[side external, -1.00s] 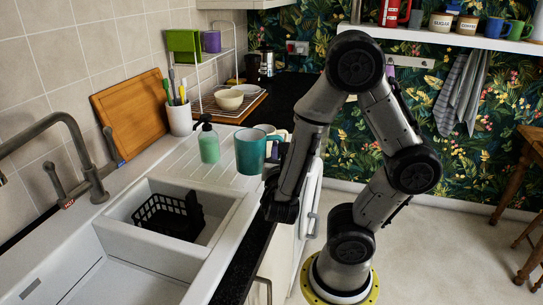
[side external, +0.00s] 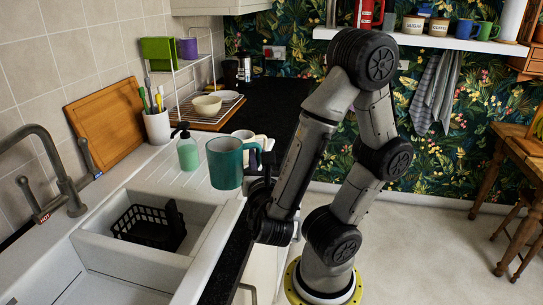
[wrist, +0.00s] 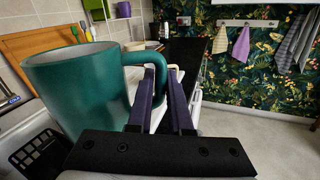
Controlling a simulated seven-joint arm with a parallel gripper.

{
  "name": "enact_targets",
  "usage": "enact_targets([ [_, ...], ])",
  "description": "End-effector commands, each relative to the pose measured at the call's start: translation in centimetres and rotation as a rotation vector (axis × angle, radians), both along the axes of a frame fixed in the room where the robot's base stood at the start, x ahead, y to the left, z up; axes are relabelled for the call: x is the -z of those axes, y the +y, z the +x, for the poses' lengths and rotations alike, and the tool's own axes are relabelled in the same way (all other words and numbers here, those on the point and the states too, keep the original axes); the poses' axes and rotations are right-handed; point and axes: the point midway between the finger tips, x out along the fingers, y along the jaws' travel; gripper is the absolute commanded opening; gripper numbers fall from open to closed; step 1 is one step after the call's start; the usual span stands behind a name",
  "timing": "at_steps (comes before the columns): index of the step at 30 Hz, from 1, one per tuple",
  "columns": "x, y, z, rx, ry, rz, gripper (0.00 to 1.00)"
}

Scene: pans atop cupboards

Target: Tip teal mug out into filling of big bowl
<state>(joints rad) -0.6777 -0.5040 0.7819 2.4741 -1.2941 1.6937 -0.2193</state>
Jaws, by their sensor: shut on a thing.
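The teal mug (side external: 224,164) is upright above the drainboard by the sink's right edge, and looms large at left in the wrist view (wrist: 80,90). My gripper (side external: 264,166) is shut on its handle, on the mug's right side; the two purple fingers (wrist: 162,78) reach the handle in the wrist view. The mug's contents are hidden. A cream bowl (side external: 207,106), the largest bowl I can make out, sits on a wooden rack at the back of the counter. Its filling is too small to tell.
A green soap bottle (side external: 187,153) stands left of the mug. White mugs (side external: 247,135) are partly hidden behind it. A black basket (side external: 150,227) lies in the sink. A wire shelf (side external: 205,62) rises beside the bowl. The dark counter (side external: 275,105) right of the bowl is largely clear.

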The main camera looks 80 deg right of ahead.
Motion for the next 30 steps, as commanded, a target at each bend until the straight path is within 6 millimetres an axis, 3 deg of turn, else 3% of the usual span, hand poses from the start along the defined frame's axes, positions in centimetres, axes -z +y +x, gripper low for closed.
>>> enact_targets([
  [9,-0.6,9.6,11.7,-0.282,-0.006,-0.008,0.00],
  [18,0.8,21.3,20.3,-0.567,-0.009,-0.014,0.00],
  [24,3.3,30.0,23.8,-0.760,-0.013,-0.019,0.00],
  [30,7.1,36.8,24.6,-0.907,-0.017,-0.023,0.00],
])
